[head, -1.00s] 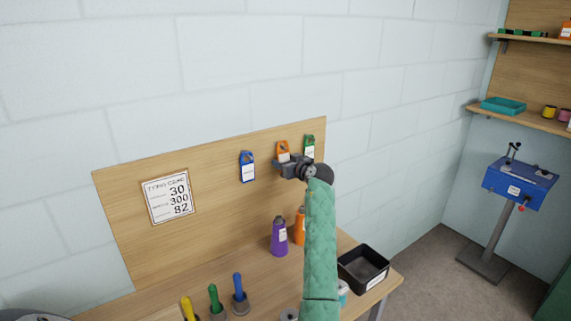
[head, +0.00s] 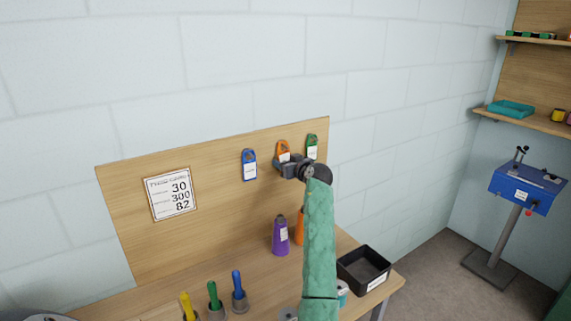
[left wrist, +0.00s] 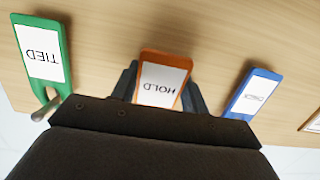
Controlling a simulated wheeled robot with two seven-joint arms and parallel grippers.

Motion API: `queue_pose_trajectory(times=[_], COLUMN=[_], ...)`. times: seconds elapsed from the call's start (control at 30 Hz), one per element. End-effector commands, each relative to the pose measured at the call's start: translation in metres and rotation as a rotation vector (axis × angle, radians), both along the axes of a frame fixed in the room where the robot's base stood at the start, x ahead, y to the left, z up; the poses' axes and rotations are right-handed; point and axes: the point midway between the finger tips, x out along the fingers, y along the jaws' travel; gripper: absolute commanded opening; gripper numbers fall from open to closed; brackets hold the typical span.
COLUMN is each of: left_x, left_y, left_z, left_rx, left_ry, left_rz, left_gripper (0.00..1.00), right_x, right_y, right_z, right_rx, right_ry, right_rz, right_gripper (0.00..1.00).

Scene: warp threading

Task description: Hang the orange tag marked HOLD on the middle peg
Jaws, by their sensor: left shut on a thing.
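The orange tag (head: 283,147) marked HOLD is at the wooden board, between the blue tag and the green tag. My left gripper (head: 283,163) is shut on its lower part. In the left wrist view the orange tag (left wrist: 163,75) sits between the two fingers, its HOLD label upside down in the picture. The middle peg is hidden behind the tag and gripper, so I cannot tell whether the tag's hole is around it. My right gripper is not in view.
The blue tag (head: 249,165) hangs to the left and the green tag (head: 311,146) marked TIED to the right, close to my gripper. A card (head: 170,194) is on the board (head: 222,200). Bottles, including a purple one (head: 280,236), and a black bin (head: 363,269) stand below.

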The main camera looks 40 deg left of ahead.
Motion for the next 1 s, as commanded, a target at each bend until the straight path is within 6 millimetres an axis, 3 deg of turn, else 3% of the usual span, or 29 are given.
queue_pose_trajectory(times=[0.37, 0.4, 0.5, 0.93, 1.0], left_x=[0.0, 0.0, 0.0, -0.002, -0.005], left_y=[0.0, 0.0, 0.0, -0.006, -0.012], left_z=[0.0, 0.0, 0.0, -0.001, -0.001], left_rx=[0.0, 0.0, 0.0, 0.0, -0.002], left_ry=[0.0, 0.0, 0.0, -0.001, -0.001], left_rz=[0.0, 0.0, 0.0, 0.0, 0.0], left_gripper=[0.3, 0.5, 0.7, 0.7, 0.7], right_x=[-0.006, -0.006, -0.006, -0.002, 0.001], right_y=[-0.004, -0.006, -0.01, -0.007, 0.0], right_z=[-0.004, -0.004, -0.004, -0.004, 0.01], right_rx=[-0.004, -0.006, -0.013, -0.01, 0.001], right_ry=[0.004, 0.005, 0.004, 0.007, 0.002], right_rz=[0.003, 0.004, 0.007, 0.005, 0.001], right_gripper=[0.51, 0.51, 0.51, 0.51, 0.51])
